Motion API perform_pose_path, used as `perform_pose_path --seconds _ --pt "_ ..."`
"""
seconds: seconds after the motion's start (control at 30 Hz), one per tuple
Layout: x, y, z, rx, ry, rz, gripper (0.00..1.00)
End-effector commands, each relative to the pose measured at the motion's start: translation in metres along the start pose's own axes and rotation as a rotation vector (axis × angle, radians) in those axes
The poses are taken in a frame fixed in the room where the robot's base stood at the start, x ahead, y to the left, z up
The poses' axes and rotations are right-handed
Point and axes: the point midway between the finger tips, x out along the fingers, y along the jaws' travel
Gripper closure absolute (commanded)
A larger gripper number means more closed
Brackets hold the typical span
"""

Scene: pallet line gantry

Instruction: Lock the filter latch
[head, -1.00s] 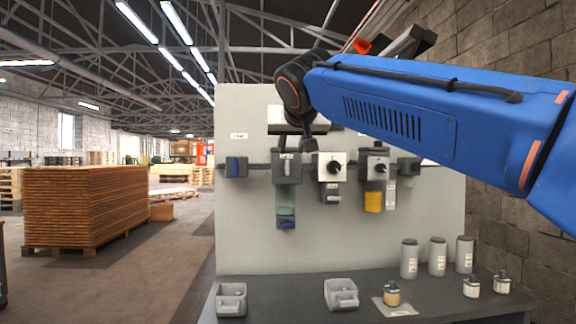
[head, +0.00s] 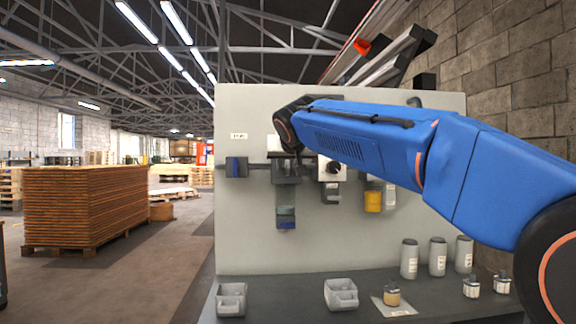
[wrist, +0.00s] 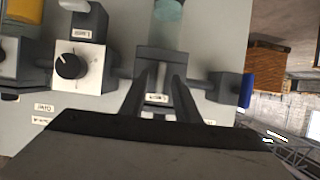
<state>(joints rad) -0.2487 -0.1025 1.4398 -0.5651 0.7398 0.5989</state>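The filter unit (head: 287,171) is a dark block on the pipe across the grey panel, with a greenish clear bowl (head: 286,210) hanging below it. In the wrist view, turned upside down, the filter block (wrist: 162,57) and bowl (wrist: 167,18) are straight ahead. My gripper (wrist: 162,82) is open, its two dark fingers pointing at the block's front. A small white label (wrist: 157,97) shows between the fingers. I cannot tell whether the fingers touch the block, or make out the latch's position. In the head view my arm hides the gripper.
A white regulator with a black knob (wrist: 70,66) is beside the filter on the same pipe. A blue-faced block (head: 236,167) is on the other side. Grey bins (head: 231,299), canisters (head: 409,258) and small fittings stand on the bench below.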

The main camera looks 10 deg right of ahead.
Motion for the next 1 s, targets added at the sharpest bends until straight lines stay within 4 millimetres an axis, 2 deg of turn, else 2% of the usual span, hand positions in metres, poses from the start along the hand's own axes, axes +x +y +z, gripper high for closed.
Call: perform_pose_path --seconds 0.2,0.3,0.33,0.7,1.0 --pt "-0.0001 -0.0001 -0.0002 0.000 0.000 0.000 0.71" --pt "-0.0002 -0.0001 -0.0002 0.000 0.000 0.000 0.95" --pt "-0.0002 -0.0001 -0.0002 0.000 0.000 0.000 1.00" --pt "-0.0003 -0.0013 0.0000 -0.027 0.000 0.009 1.00" --pt "-0.0002 -0.0043 0.0005 -0.186 0.000 0.075 1.00"
